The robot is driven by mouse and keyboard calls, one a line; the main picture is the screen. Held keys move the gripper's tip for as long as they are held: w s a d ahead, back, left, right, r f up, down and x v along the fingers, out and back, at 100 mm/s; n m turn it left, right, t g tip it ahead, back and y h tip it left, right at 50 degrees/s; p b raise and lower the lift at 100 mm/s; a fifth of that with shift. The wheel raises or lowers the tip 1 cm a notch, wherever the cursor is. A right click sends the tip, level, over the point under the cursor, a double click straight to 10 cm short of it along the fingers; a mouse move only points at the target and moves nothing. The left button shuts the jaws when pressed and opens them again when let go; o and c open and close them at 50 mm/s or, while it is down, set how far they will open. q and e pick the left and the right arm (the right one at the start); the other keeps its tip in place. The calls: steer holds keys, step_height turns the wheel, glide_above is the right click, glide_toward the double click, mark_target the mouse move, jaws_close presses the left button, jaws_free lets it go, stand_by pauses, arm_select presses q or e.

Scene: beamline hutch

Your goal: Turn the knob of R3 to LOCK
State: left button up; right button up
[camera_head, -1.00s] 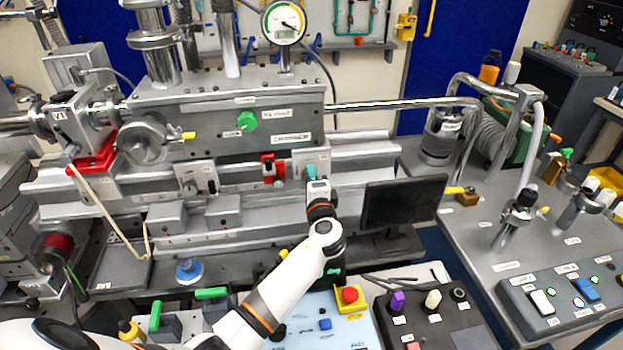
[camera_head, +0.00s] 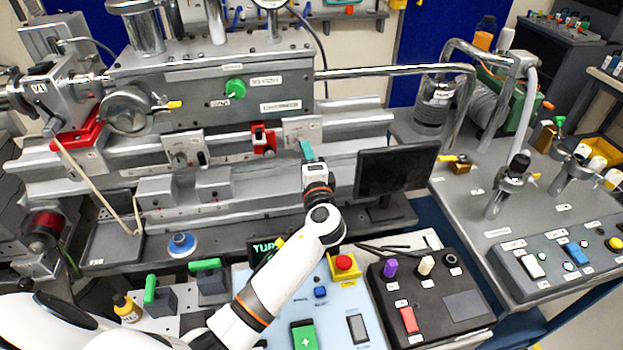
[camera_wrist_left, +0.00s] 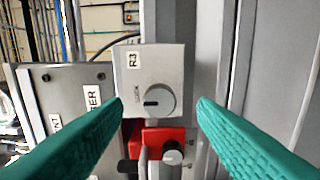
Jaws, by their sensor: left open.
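The R3 plate (camera_wrist_left: 154,62) is light grey and faces me in the left wrist view, with its label turned sideways. Its round grey knob (camera_wrist_left: 160,101) has a black pointer mark towards the picture's left. Small LOCK lettering stands beside the knob, at its upper left. The plate (camera_head: 301,128) also shows on the bench in the head view. My left gripper (camera_head: 307,150) is open and empty in front of the plate. In the left wrist view its teal fingers (camera_wrist_left: 160,110) stand wide apart on either side of the knob, not touching it.
A red block with its own small knob (camera_wrist_left: 165,142) lies close beside the R3 plate; it is also in the head view (camera_head: 263,140). A dark monitor (camera_head: 395,172) stands right of my left gripper. A control box (camera_head: 430,300) and a yellow-based red button (camera_head: 343,263) lie in front.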

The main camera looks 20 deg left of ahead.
arm_select(q)
steer(key=b+v, duration=0.1)
steer(key=v, duration=0.6)
steer(key=shift+b, duration=0.3)
steer(key=shift+r, duration=0.1)
